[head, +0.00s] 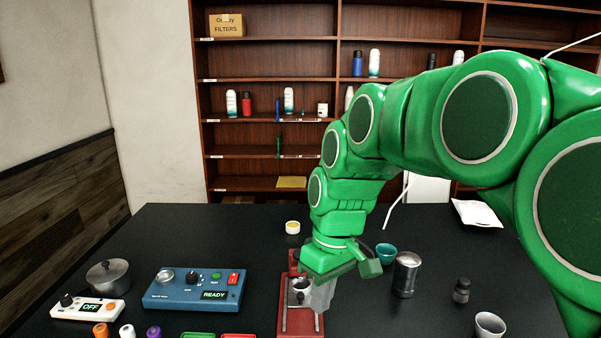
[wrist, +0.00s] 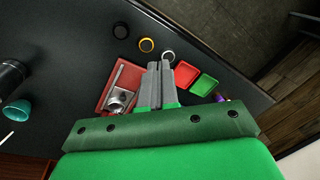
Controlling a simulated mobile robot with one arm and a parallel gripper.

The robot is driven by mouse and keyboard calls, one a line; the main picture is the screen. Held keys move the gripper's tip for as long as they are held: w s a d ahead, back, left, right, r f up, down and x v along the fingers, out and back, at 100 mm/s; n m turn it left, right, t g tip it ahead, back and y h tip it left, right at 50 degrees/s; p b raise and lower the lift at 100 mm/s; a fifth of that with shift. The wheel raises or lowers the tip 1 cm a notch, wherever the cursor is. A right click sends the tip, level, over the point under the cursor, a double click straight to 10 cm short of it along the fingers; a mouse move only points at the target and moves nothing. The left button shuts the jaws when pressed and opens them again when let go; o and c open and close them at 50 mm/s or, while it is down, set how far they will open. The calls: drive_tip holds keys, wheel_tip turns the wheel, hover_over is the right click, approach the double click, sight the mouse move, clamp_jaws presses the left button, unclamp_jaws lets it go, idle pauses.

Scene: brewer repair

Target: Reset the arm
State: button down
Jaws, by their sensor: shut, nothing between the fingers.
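My green arm (head: 362,125) reaches in from the right and bends down over the black table. My gripper (head: 321,296) points down beside and above a red stand (head: 300,326) with metal parts on it; whether it touches is hard to tell. In the wrist view my gripper's two grey fingers (wrist: 154,82) are together with nothing between them. There the red stand (wrist: 110,92) lies just left of the fingers, with a metal piece on it. My wrist hides part of the stand in the head view.
A dark cylinder (head: 406,275), teal cup (head: 386,252) and metal cup (head: 489,324) stand right. A wooden shelf (head: 265,60) is behind.

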drive_tip(key=s+d+f+m, duration=0.2)
drive_tip(key=s+d+m, duration=0.1)
drive_tip(key=s, duration=0.4)
drive_tip(key=s+d+f+m+h, duration=0.1)
drive_tip(key=s+d+f+m, duration=0.1)
drive_tip(key=s, duration=0.5)
drive_tip(key=s+d+f+m, duration=0.3)
drive_tip(key=s+d, duration=0.3)
drive_tip(key=s, duration=0.2)
drive_tip(key=shift+d+f+m+g+h, duration=0.2)
drive_tip(key=shift+f+m+g+h, duration=0.1)
drive_tip(key=shift+f+g, duration=0.1)
idle(0.3)
